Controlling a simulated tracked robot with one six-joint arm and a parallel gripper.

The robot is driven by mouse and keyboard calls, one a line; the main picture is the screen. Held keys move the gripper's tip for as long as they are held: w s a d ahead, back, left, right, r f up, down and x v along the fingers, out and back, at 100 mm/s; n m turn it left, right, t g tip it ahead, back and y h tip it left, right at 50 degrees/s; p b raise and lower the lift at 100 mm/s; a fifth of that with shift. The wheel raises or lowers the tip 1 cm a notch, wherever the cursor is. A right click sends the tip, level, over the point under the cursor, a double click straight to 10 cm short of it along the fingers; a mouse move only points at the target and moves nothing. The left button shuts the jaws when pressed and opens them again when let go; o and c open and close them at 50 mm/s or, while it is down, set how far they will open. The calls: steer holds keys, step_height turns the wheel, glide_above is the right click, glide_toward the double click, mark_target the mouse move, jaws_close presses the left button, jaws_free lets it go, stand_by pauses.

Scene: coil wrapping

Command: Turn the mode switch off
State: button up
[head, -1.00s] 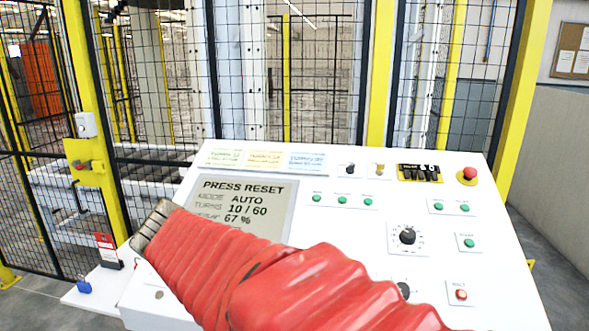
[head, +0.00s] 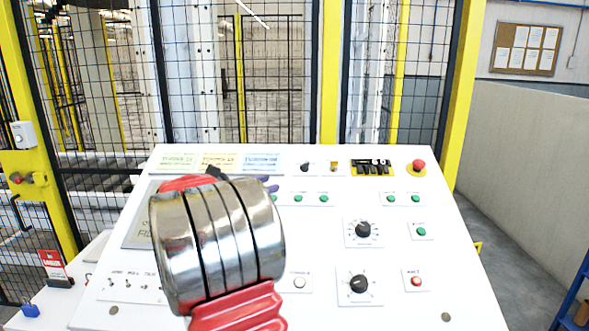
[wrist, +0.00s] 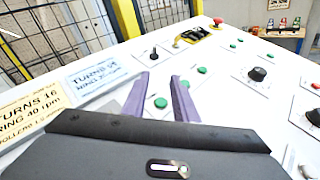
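The white control panel (head: 440,270) carries several switches, and I cannot read which label marks the mode switch. A small black selector (head: 307,167) sits near its top edge and also shows in the wrist view (wrist: 154,54), beyond my fingertips. Two larger black knobs, an upper one (head: 363,230) and a lower one (head: 358,284), are on the right half. My gripper (wrist: 160,79) has two purple fingers apart with nothing held between them. It is over the panel's upper part, near green buttons. In the head view my arm hides most of it.
Green buttons (head: 391,198) and a red one (head: 416,281) lie around the knobs. My arm covers most of the display (head: 138,228). Mesh fencing stands behind.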

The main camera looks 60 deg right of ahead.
mark_target(301, 167)
steer(key=shift+w+d+r+n+h, duration=0.15)
steer(key=shift+d+n+h, duration=0.1)
steer(key=shift+d, duration=0.4)
steer(key=shift+w+d+r+n+h, duration=0.1)
steer(key=shift+d+n+h, duration=0.15)
steer(key=shift+d, duration=0.4)
steer(key=x, duration=1.3)
steer(key=shift+s+d, duration=0.3)
steer(key=shift+d, duration=0.05)
steer(key=shift+c, duration=0.4)
